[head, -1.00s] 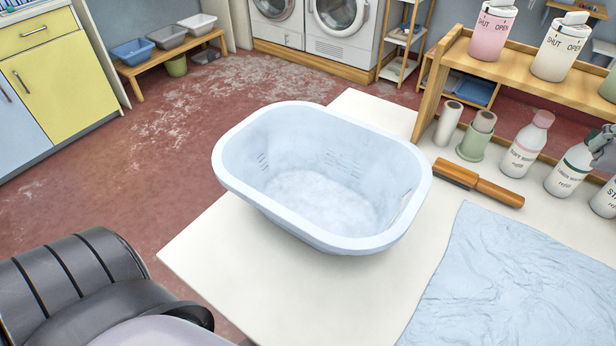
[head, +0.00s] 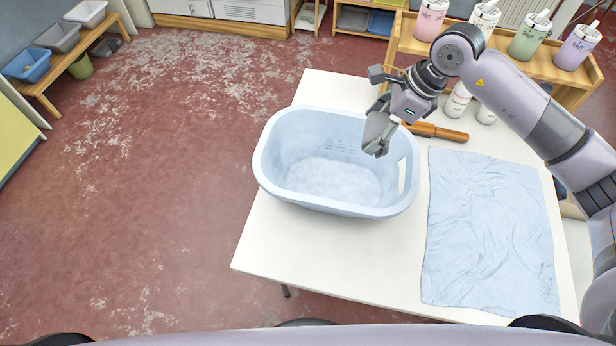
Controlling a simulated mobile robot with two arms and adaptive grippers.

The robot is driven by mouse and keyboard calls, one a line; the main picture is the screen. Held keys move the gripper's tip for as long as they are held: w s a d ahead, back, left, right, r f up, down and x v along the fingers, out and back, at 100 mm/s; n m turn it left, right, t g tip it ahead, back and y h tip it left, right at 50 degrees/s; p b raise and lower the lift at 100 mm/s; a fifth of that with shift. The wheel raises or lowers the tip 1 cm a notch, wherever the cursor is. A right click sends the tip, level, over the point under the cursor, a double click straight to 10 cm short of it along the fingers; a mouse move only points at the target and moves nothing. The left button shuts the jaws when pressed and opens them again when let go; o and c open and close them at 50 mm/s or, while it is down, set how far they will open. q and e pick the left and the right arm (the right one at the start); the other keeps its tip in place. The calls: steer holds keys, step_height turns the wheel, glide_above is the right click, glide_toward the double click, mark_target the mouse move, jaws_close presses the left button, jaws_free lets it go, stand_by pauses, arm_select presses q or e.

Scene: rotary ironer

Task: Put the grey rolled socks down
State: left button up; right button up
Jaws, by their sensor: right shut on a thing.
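My right gripper (head: 379,132) reaches in from the right and is above the right part of the light blue laundry basket (head: 333,210). It is shut on the grey rolled socks (head: 378,128), which look like a small grey bundle between its fingers, partly hidden by them. The socks are over the basket's rim area; their exact height above it is hard to tell. The basket stands on the white table (head: 300,250), and its visible floor is empty. My left gripper is not in view.
A crumpled light blue cloth (head: 490,235) lies on the table at the right. The table's front left is clear.

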step_height(320, 180, down, 16)
steer(key=p, duration=0.3)
steer(key=shift+s+r, duration=0.1)
steer(key=shift+r, duration=0.1)
steer(key=shift+f+p, duration=0.35)
steer(key=shift+f, duration=1.9)
steer(key=shift+f, duration=0.15)
steer(key=o, duration=1.1)
steer(key=shift+c, duration=0.2)
